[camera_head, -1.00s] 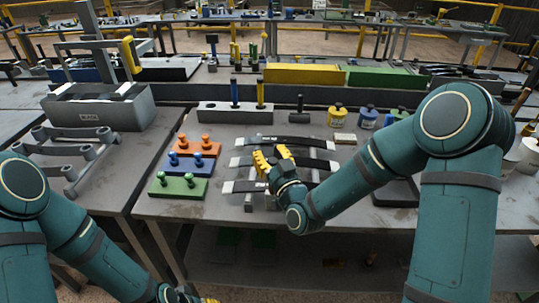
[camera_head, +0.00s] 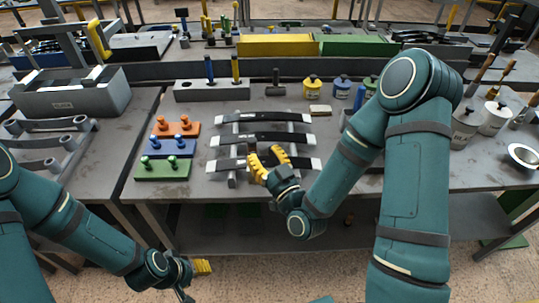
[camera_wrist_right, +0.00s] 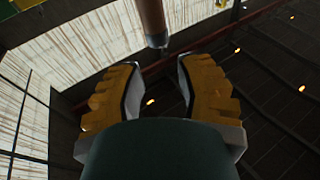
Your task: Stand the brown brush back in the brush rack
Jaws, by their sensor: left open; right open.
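A long grey block (camera_head: 190,91) with one blue and one yellow handle standing in it, perhaps the brush rack, is at the back of the bench. I cannot identify the brown brush with certainty. Brown handles (camera_head: 485,68) stand at the far right by the pots. A brown rod with a dark end (camera_wrist_right: 152,22) is beyond the fingertips in the right wrist view; I cannot tell what it is. My right gripper (camera_head: 270,155) is open and empty before the black-strip rack; its fingers also show in the wrist view (camera_wrist_right: 158,88). My left gripper (camera_head: 203,267) is open, low before the bench.
A rack of black curved strips (camera_head: 264,139) lies mid-bench. Orange, blue and green peg blocks (camera_head: 166,148) lie left of it. A grey pot (camera_head: 465,125), a white pot (camera_head: 495,120) and a bowl (camera_head: 523,156) stand at the right. A lower shelf (camera_head: 330,230) runs beneath.

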